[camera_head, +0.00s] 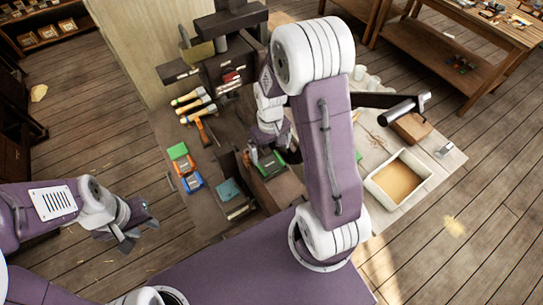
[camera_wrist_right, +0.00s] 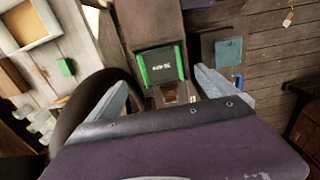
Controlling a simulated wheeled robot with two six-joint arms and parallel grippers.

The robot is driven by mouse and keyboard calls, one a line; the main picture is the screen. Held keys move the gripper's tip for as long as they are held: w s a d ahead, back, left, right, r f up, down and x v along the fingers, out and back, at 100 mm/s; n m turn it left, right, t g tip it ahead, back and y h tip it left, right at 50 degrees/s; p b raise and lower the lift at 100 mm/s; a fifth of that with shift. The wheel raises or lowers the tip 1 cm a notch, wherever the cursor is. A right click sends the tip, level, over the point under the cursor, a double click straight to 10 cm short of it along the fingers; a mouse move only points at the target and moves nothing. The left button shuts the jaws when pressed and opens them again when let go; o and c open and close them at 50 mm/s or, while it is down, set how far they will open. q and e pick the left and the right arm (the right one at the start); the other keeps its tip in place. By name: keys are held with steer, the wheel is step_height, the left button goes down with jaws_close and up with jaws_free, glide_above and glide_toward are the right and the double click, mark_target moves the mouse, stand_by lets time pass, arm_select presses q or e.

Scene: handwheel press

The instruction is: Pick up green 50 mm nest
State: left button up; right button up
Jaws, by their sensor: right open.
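The green nest (camera_wrist_right: 160,65), dark with bright green sides and a marking that looks like "50", lies between and beyond the fingertips of my right gripper (camera_wrist_right: 163,85) in the right wrist view. My right gripper is open, with nothing between its fingers. In the head view the green nest (camera_head: 269,165) sits in a brown wooden holder, just below my right gripper (camera_head: 274,150); my arm partly covers that area. My left gripper (camera_head: 138,230) is open and empty, off the left edge of the bench.
A blue nest (camera_head: 192,181) and a green-and-orange piece (camera_head: 181,157) lie at the bench's left edge. A teal block (camera_head: 229,189) is left of the holder. A cream tray (camera_head: 398,180) stands at right.

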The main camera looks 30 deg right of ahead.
mark_target(270, 164)
steer(key=shift+s+a+f, duration=0.25)
steer(key=shift+s+a, duration=0.6)
steer(key=shift+s, duration=0.15)
steer(key=w+f, duration=0.1)
steer(key=d+f+p, duration=0.1)
steer(key=f, duration=0.1)
steer(key=w+d+f+p, duration=0.1)
steer(key=f, duration=0.1)
steer(key=shift+w+f, duration=0.25)
steer(key=shift+w, duration=0.05)
steer(key=shift+s+a+f, duration=0.1)
steer(key=shift+s+f, duration=0.05)
steer(key=shift+f, duration=0.1)
steer(key=shift+s+a+r, duration=0.1)
steer(key=shift+s+a, duration=0.25)
steer(key=shift+w+d, duration=0.25)
steer(key=c, duration=2)
arm_select(q)
steer(key=shift+s+a+r, duration=0.15)
steer(key=shift+a+r, duration=0.05)
steer(key=shift+r, duration=0.9)
arm_select(e)
steer(key=shift+a, duration=0.1)
